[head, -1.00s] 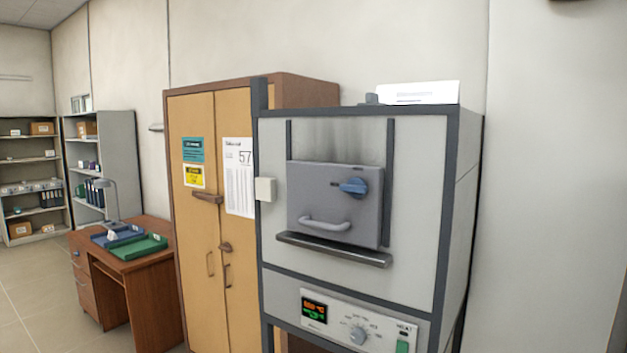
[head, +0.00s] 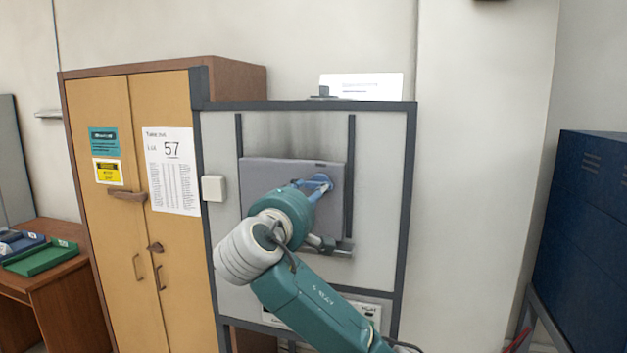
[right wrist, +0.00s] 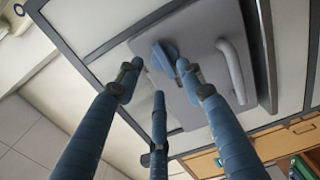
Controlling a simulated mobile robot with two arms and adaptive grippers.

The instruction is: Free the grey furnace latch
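The grey furnace door (head: 262,172) is down on the front of the grey furnace. Its blue latch knob (head: 325,180) sits at the door's upper right, partly hidden by my right gripper (head: 317,189). In the right wrist view the latch (right wrist: 163,54) lies just beyond and between the spread fingertips of my right gripper (right wrist: 159,74). The fingers are open, close to the latch; I cannot tell whether they touch it. The door handle (right wrist: 232,70) shows beside it in that view. My left gripper is not in view.
A wooden cabinet (head: 100,230) stands left of the furnace, with a small white box (head: 213,188) near its edge. A dark blue cabinet (head: 585,220) stands at the right. A desk with trays (head: 45,258) is at far left. My right arm covers the furnace's lower front.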

